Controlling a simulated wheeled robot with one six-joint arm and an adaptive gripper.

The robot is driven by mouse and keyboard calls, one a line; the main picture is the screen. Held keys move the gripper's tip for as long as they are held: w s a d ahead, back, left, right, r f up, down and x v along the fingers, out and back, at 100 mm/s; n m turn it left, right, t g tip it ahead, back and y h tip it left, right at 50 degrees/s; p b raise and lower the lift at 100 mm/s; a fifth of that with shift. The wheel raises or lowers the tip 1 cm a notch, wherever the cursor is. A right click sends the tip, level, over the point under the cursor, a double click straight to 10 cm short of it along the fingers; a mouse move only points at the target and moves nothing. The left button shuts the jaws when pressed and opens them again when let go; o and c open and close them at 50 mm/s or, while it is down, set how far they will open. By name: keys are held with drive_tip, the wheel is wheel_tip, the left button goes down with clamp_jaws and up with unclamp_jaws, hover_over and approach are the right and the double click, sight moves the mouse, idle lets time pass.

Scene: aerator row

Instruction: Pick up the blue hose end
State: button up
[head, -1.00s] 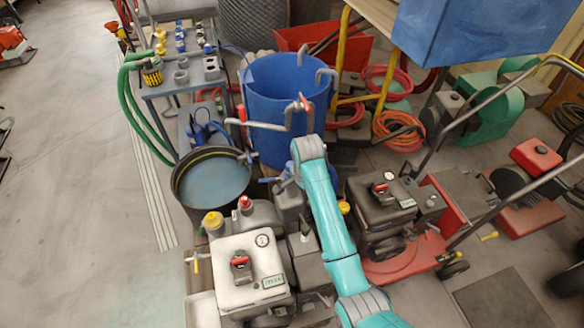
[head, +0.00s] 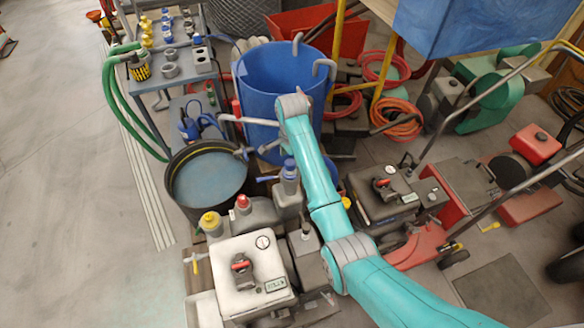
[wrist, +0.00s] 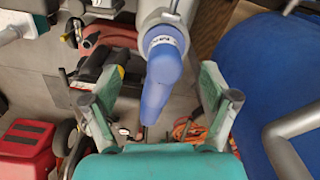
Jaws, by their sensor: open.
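The blue hose end (wrist: 163,78) is in the middle of the wrist view, on a grey pipe (wrist: 166,15) with a small label. It lies between the two spread fingers of my gripper (wrist: 160,98), with a gap to each side in the picture. My gripper is open and holds nothing. I cannot tell how far the hose end lies beyond the fingertips in depth.
The blue barrel (head: 258,105) stands close by; it fills the wrist view's right side (wrist: 262,65), with a grey hooked pipe (wrist: 290,128) there.

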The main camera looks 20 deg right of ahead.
drive_tip(key=f, duration=0.5)
drive_tip(key=shift+w, duration=0.25)
drive_tip(key=shift+c, duration=0.2)
drive_tip(key=shift+r, duration=0.1)
drive_tip(key=c, duration=1.3)
